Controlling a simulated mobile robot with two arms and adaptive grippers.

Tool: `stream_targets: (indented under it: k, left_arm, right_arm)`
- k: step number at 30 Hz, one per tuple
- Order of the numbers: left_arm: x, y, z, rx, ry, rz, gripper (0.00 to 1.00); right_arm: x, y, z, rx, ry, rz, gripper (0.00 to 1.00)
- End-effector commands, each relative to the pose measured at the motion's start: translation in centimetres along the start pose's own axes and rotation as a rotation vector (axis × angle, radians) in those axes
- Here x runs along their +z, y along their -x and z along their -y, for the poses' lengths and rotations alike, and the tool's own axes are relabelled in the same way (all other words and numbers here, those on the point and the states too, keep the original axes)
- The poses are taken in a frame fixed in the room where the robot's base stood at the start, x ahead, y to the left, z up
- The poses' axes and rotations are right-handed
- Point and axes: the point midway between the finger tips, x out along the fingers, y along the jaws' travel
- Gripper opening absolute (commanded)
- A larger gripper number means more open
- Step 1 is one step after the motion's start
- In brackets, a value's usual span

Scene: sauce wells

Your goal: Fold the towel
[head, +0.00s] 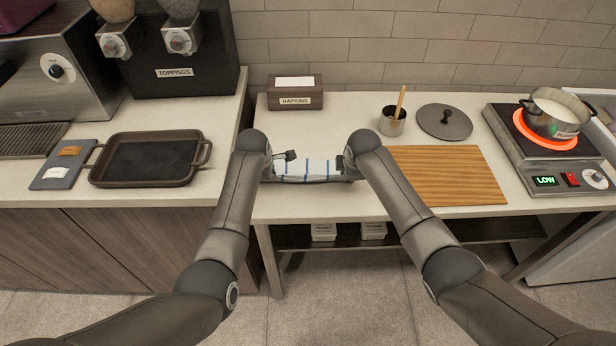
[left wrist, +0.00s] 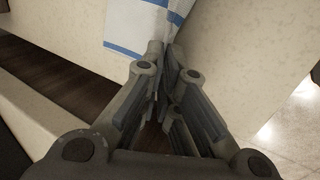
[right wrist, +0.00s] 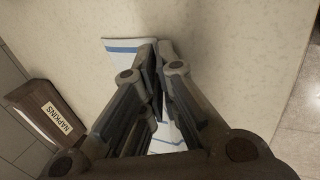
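The towel (head: 318,168) is white with blue stripes and lies across the counter's front part in the head view, between my two grippers. In the left wrist view the towel (left wrist: 135,28) reaches the fingertips of my left gripper (left wrist: 164,48), which are drawn together on its edge. In the right wrist view the towel (right wrist: 122,47) shows beside the fingertips of my right gripper (right wrist: 157,46) and again between its fingers. These fingertips are also close together at the towel's edge. My wrists hide the towel's ends in the head view.
A wooden board (head: 450,175) lies just right of the towel. A napkin box (head: 295,98), a metal cup (head: 391,122) with a stick and a lid (head: 444,122) stand behind. A pot (head: 553,112) sits on a glowing burner at right. A black tray (head: 150,160) is at left.

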Motion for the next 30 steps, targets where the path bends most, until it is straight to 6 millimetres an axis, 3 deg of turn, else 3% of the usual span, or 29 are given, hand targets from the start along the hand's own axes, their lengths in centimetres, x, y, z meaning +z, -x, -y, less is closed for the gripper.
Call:
stream_targets:
  k: [13,22,30]
  left_arm:
    - [0.01,-0.53,0.26,0.024,0.0,0.0,0.0]
    - [0.01,-0.54,0.26,0.024,0.0,0.0,0.39]
    - [0.04,-0.22,0.2,0.026,0.001,0.001,0.39]
  right_arm:
    - [-0.03,-0.54,0.26,0.024,0.0,0.0,0.0]
    - [-0.03,-0.55,0.28,0.023,0.0,0.0,0.39]
    - [-0.02,-0.23,0.22,0.024,0.0,0.0,0.39]
